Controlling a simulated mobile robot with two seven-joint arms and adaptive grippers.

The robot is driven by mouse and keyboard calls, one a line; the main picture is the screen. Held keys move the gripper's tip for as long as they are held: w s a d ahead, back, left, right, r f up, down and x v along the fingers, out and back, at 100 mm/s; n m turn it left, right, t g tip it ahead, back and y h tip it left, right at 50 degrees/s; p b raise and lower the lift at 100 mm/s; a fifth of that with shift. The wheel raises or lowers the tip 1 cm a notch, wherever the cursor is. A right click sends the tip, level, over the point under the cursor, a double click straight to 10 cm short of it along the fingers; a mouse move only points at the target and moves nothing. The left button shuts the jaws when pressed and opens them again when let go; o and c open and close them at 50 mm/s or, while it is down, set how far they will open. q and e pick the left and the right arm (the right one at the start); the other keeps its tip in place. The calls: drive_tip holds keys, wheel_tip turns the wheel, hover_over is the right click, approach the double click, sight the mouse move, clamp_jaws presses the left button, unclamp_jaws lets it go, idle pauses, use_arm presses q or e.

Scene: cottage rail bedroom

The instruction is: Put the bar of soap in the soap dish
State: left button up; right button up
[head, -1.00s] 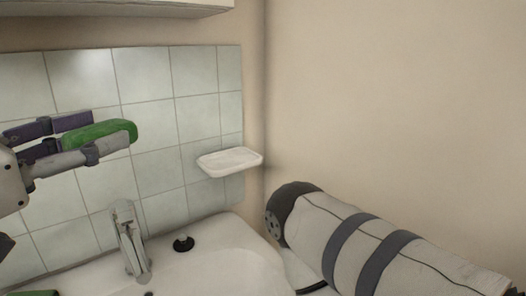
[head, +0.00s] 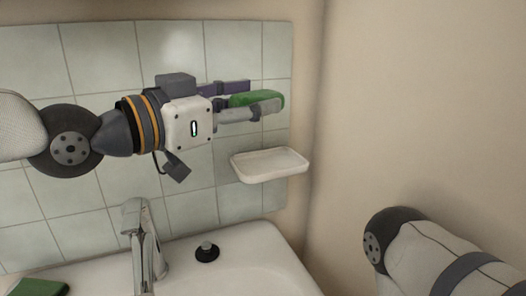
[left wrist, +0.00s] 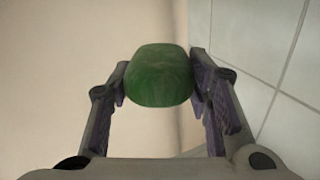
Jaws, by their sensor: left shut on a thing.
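The green bar of soap (head: 262,99) is held between the fingers of my left gripper (head: 250,101), above the soap dish and against the backdrop of the tiles. In the left wrist view the soap (left wrist: 160,76) sits between both finger pads of the left gripper (left wrist: 160,92). The white soap dish (head: 270,165) is fixed at the tiled wall near the corner, and no object shows in it. My right arm shows at the lower right, but its gripper is out of view.
A white sink (head: 235,262) lies below, with a chrome tap (head: 144,245) and a black plug (head: 207,252) on its rim. A green item (head: 40,288) lies at the lower left. The plain wall (head: 420,100) closes the right side.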

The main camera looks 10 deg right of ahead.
use_arm(q)
hover_over(262, 167)
drive_tip(key=f, duration=0.5)
drive_tip(key=shift+s+a+f+b, duration=0.1)
drive_tip(key=shift+s+f+b, duration=0.15)
drive_tip(key=shift+b, duration=0.15)
drive_tip(key=f, duration=0.3)
drive_tip(key=shift+w+f, duration=0.2)
